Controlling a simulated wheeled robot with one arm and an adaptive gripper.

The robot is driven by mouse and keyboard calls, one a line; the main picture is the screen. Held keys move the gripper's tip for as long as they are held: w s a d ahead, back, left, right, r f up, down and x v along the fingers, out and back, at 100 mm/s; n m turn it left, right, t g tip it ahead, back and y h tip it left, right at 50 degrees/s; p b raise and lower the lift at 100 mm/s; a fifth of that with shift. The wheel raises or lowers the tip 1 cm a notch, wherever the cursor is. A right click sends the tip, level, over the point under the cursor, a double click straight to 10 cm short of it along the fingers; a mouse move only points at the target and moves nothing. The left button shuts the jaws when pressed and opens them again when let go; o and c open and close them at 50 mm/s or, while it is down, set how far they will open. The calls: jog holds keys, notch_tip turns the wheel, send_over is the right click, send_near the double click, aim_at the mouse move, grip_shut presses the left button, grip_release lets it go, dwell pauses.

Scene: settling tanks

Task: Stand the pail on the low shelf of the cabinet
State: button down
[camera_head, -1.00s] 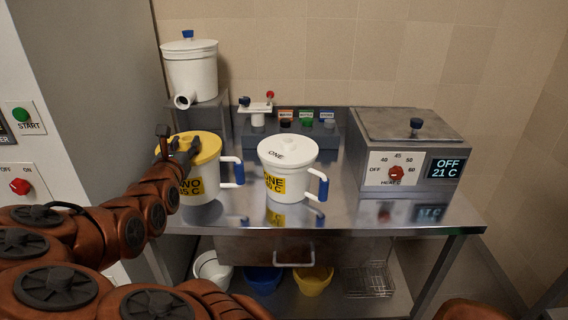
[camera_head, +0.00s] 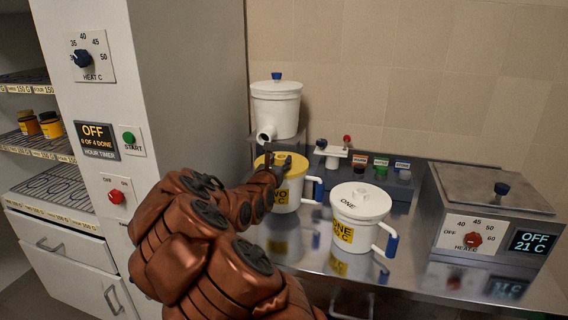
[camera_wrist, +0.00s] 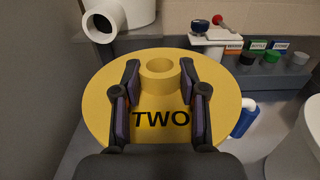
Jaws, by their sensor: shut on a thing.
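The white pail marked TWO (camera_head: 288,194) has a yellow lid (camera_head: 280,168) and a blue-gripped side handle. My gripper (camera_head: 268,170) is shut on the raised part of that lid. In the wrist view, my gripper (camera_wrist: 160,98) has a finger on each side of it, just above the word TWO on the lid (camera_wrist: 100,105). The pail is upright, and its reflection appears apart from its base, as if slightly above the bench. The cabinet (camera_head: 120,210) stands at left; its low rack shelf (camera_head: 55,188) looks empty, and jars (camera_head: 50,124) stand on a shelf above.
A white pail marked ONE (camera_head: 357,215) stands on the steel bench (camera_head: 405,265) close to the right. A white spouted vessel (camera_head: 276,108) stands behind. A heater box (camera_head: 490,215) is at right. The grey cabinet side (camera_head: 190,80) rises left of the bench.

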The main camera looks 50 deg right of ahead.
jog(key=x, duration=0.5)
jog(key=shift+s+p, duration=0.1)
jog(key=shift+p, duration=0.25)
jog(key=shift+f+p, duration=0.3)
jog(key=shift+f, duration=1.45)
jog(key=c, duration=0.6)
grip_release()
jog(key=shift+f, duration=0.1)
jog(key=shift+c, duration=0.2)
jog(key=b, duration=0.2)
send_near(283, 155)
jog(key=shift+s+a+f, duration=0.1)
jog(key=shift+a+f, duration=0.1)
jog(key=shift+f, duration=0.4)
jog(key=shift+s+a+f, duration=0.1)
jog(key=shift+a+f, duration=0.1)
jog(key=shift+f, duration=0.4)
jog(key=shift+s+a+f, duration=0.1)
jog(key=shift+a+f, duration=0.1)
jog(key=shift+f, duration=0.4)
